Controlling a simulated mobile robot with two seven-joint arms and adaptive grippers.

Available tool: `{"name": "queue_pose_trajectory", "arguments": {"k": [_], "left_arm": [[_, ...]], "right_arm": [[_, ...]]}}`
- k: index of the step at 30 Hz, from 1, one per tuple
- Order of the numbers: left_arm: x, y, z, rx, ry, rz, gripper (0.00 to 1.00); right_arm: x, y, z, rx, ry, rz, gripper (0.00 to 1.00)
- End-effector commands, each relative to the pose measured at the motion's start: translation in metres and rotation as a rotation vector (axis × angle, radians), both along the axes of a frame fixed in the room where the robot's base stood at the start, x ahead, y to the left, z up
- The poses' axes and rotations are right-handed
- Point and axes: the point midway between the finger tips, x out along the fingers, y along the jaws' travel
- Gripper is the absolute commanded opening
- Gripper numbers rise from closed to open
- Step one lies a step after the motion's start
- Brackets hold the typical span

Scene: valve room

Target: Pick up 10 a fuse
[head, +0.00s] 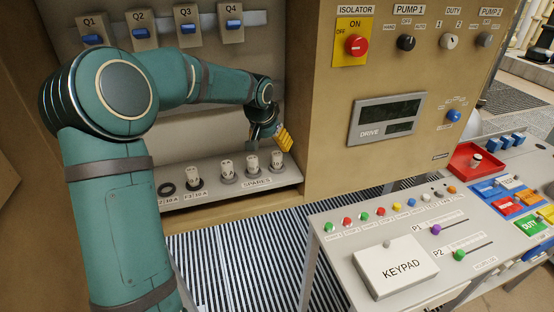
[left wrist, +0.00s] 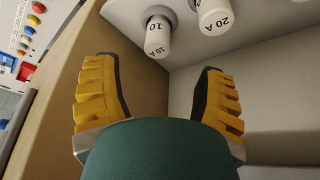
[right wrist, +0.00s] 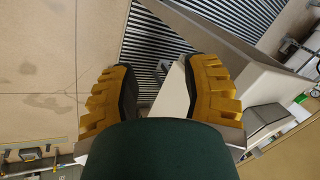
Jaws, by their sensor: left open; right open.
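My left gripper (head: 277,133) is open above the right end of the spares shelf, and its yellow fingers also show in the left wrist view (left wrist: 157,68). A white 10 A fuse (left wrist: 158,38) stands beyond the gap between those fingers, apart from them. A white 20 A fuse (left wrist: 215,18) is beside it. In the head view the rightmost spare fuse (head: 277,161) is below the gripper, with other fuses (head: 252,166) (head: 226,170) to its left. My right gripper (right wrist: 158,78) is open and empty, away from the fuses, and out of the head view.
The shelf (head: 245,184) also bears a dark empty ring (head: 166,188) and a holder with a fuse (head: 195,178). The cabinet's side panel (head: 330,165) stands close to the right of the left gripper. A console (head: 400,245) with a keypad is at the front right.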

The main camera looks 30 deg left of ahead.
Motion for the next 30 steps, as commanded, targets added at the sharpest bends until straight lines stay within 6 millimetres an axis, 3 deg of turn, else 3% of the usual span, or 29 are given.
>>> {"name": "queue_pose_trajectory", "arguments": {"k": [4, 13, 21, 30], "left_arm": [[0.009, 0.000, -0.024, -0.001, 0.002, 0.000, 0.70], [0.019, 0.000, -0.044, -0.001, 0.001, 0.000, 0.70], [0.034, -0.001, -0.078, -0.001, 0.001, 0.001, 0.70], [0.036, -0.001, -0.083, -0.001, -0.001, 0.001, 0.70]], "right_arm": [[0.000, 0.000, 0.000, 0.000, 0.000, 0.000, 0.47], [0.000, 0.000, 0.002, 0.000, -0.001, 0.001, 0.47], [0.000, 0.000, 0.006, 0.001, -0.001, 0.001, 0.47], [0.000, 0.000, 0.006, 0.001, 0.000, 0.000, 0.47]]}}
